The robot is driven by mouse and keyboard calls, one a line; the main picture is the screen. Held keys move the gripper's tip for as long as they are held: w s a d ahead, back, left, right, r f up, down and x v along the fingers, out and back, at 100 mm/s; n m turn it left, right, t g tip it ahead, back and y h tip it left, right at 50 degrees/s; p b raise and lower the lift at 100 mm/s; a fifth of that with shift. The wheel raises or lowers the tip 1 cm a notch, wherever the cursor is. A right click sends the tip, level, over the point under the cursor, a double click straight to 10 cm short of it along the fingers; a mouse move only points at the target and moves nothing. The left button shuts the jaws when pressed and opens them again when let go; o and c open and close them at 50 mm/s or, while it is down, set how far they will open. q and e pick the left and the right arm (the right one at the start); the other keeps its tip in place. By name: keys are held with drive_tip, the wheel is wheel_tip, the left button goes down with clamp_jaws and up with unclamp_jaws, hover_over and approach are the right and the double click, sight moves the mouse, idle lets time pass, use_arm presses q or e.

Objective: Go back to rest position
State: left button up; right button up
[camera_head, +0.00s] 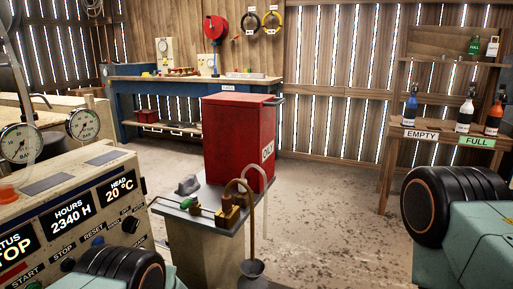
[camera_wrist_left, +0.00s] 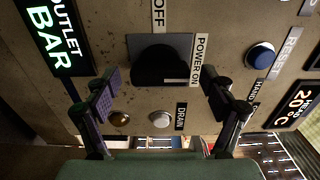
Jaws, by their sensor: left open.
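The compressor's control panel (camera_head: 100,185) stands at the left in the head view, with displays reading STOP, 2340 H and 20 °C. In the left wrist view my left gripper (camera_wrist_left: 160,88) is open in front of this panel. A black knob (camera_wrist_left: 160,65) labelled OFF and POWER ON shows between its two fingers, with visible gaps on both sides. The gripper appears empty. The head view shows parts of both my arms at the lower edge and right, but neither gripper.
Two pressure gauges (camera_head: 83,124) sit above the panel. A red box (camera_head: 238,135) and piping stand on a pedestal (camera_head: 200,240) at the centre. A blue workbench (camera_head: 130,100) is behind. Bottles stand on a wooden shelf (camera_head: 405,139) at right. Floor (camera_head: 340,200) between them is clear.

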use_arm(q)
drive_tip(key=v, duration=1.1)
drive_tip(key=w+a+n, duration=0.4)
drive_tip(key=a+n, duration=0.5)
drive_tip(key=n, duration=0.9)
drive_tip(key=shift+a, duration=0.3)
idle(0.6)
